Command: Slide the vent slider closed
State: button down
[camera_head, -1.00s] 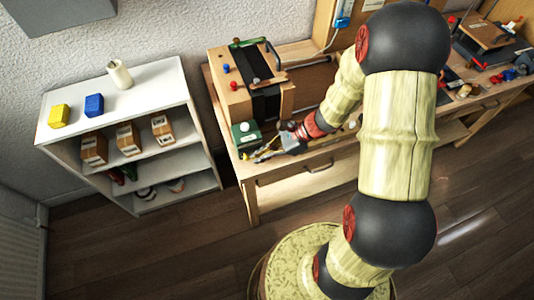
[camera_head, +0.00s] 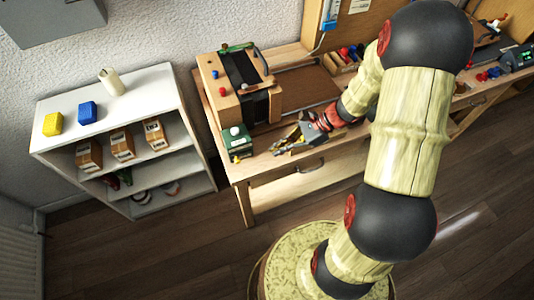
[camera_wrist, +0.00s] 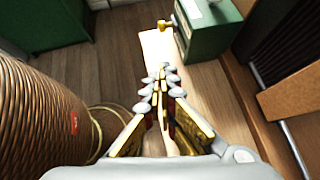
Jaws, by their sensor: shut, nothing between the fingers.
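A green box (camera_head: 238,143) with a white knob on top stands at the left front of the workbench. A small yellow knob (camera_head: 236,159) sticks out low on its front; in the wrist view this brass knob (camera_wrist: 167,23) protrudes from the green box (camera_wrist: 208,28) at the top. I cannot tell for sure which part is the vent slider. My gripper (camera_head: 277,150) is right of the green box, apart from it, above the bench front. In the wrist view my gripper (camera_wrist: 164,75) is shut and empty, its fingertips below the brass knob in the picture.
A wooden block (camera_head: 228,107) with a black band and coloured knobs stands behind the green box. A white shelf (camera_head: 60,135) with yellow and blue cubes is at the left. A wicker-like round thing (camera_wrist: 40,115) fills the wrist view's left. Floor in front is clear.

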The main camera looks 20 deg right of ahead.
jog(key=shift+v, duration=1.2)
jog(key=s+d+r+n+g+h, duration=0.25)
jog(key=s+r+n+h, duration=0.25)
jog(key=s+n, duration=0.45)
jog(key=s+a+r+n+t+h, duration=0.1)
jog(key=a+r+n+t, duration=0.1)
jog(key=r, duration=0.4)
jog(key=s+a+r+n+t+h, duration=0.1)
jog(key=a+r+n+t+h, duration=0.1)
jog(key=r+n, duration=0.3)
jog(key=s+a+r+n+t+h, duration=0.1)
jog(key=a+r+n+t, duration=0.1)
jog(key=r, duration=0.7)
jog(key=shift+s+a+n+h, duration=0.25)
jog(key=shift+a+n+h, duration=0.05)
jog(key=shift+a+n, duration=0.65)
